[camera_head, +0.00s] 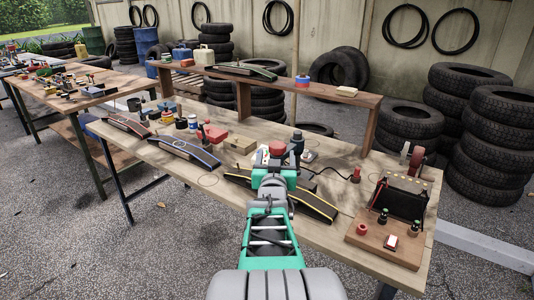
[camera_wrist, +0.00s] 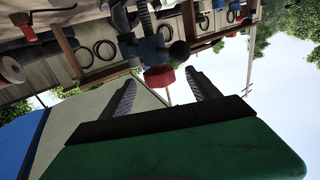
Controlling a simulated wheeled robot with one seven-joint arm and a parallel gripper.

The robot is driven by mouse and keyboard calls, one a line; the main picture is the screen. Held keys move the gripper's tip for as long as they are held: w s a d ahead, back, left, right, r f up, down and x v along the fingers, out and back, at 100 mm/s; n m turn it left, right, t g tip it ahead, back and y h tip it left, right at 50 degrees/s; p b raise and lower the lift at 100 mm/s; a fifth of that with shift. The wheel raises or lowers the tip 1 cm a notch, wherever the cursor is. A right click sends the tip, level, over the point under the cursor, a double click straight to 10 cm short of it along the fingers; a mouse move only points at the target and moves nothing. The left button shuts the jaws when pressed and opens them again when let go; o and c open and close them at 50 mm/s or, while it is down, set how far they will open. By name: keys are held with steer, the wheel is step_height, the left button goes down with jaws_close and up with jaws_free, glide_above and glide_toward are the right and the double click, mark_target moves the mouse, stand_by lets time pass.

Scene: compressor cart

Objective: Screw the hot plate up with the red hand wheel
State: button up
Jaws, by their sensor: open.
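The red hand wheel (camera_head: 277,148) shows in the head view just beyond my gripper (camera_head: 274,168), near the middle of the bench. In the wrist view, a red round knob, which looks like the same wheel (camera_wrist: 160,78), sits in the gap between the two fingertips of my gripper (camera_wrist: 161,80). The fingers are apart and there is clear space on both sides of the red part. I cannot tell whether it is between the tips or slightly beyond them. A bluish body and a dark ball show beside it. The hot plate cannot be made out; my gripper and arm cover that area.
The wooden bench (camera_head: 225,182) carries dark curved ramps with yellow edges (camera_head: 318,207) close to my arm. A board with a black panel (camera_head: 402,201) and knobs stands at the right. A raised shelf (camera_head: 341,97) runs behind. Tyre stacks (camera_head: 497,130) stand beyond the bench.

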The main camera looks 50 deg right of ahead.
mark_target(278, 144)
steer(key=x, duration=0.7)
steer(key=shift+w+d+r, duration=0.15)
steer(key=shift+w+d, duration=0.05)
steer(key=shift+d, duration=0.2)
steer(key=shift+c, duration=0.5)
steer(key=c, duration=1.3)
